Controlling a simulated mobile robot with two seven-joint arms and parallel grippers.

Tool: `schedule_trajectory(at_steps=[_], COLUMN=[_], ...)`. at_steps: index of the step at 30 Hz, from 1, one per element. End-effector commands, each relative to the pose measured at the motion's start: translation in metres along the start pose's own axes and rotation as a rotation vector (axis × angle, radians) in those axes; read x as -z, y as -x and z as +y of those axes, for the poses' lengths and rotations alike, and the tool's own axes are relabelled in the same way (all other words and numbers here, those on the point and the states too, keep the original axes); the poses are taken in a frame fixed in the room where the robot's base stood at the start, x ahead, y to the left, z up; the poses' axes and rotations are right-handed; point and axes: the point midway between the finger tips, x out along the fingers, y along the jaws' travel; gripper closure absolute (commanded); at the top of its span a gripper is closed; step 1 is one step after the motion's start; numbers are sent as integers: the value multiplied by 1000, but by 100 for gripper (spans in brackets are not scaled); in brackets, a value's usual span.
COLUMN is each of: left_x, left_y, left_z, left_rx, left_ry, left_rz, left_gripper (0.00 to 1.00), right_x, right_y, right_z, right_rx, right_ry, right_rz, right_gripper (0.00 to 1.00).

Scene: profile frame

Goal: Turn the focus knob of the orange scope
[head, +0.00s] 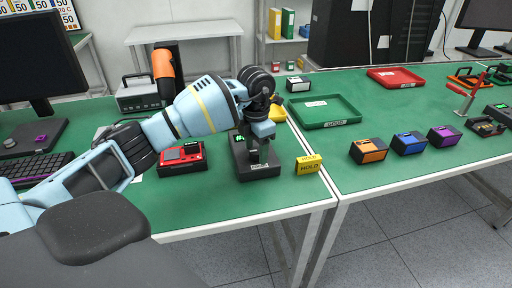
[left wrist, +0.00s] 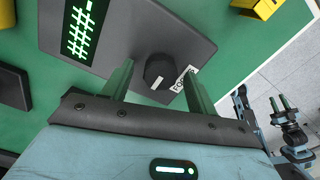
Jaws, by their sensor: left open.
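An upright orange and black thing (head: 163,63) stands behind my left arm in the head view; it looks like the orange scope, but its lower part is hidden and I see no focus knob on it. My left gripper (head: 256,151) is open over a dark grey device (head: 240,165) at the table's front. In the left wrist view its fingers (left wrist: 157,87) stand on either side of that device's round black knob (left wrist: 158,69), apparently not closed on it. A green display (left wrist: 80,28) is beside the knob. My right gripper (left wrist: 278,104) is small at the right edge of the wrist view, fingers apart.
A red device (head: 181,158) is left of the grey one; a yellow HOLD block (head: 309,164) is right. Orange (head: 369,151), blue (head: 409,144) and purple (head: 444,137) boxes stand farther right. Green (head: 324,111) and red (head: 395,77) trays lie behind.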

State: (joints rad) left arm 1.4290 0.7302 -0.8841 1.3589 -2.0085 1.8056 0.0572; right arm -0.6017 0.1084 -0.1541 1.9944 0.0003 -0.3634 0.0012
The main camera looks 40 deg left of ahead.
Motion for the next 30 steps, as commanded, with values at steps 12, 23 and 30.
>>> schedule_trajectory(at_steps=[12, 23, 30], left_x=[0, 0, -1], left_y=[0, 0, 0], left_z=[0, 0, 0], left_rx=[0, 0, 0], left_ry=[0, -28, -152], left_rz=[0, 0, -1], left_gripper=[75, 86, 86], right_x=[4, 0, -4], right_y=[-2, 1, 2], right_z=[1, 1, 0], right_rx=[-1, 0, 1], right_ry=[2, 3, 2], right_rz=[8, 1, -7], right_gripper=[64, 64, 64])
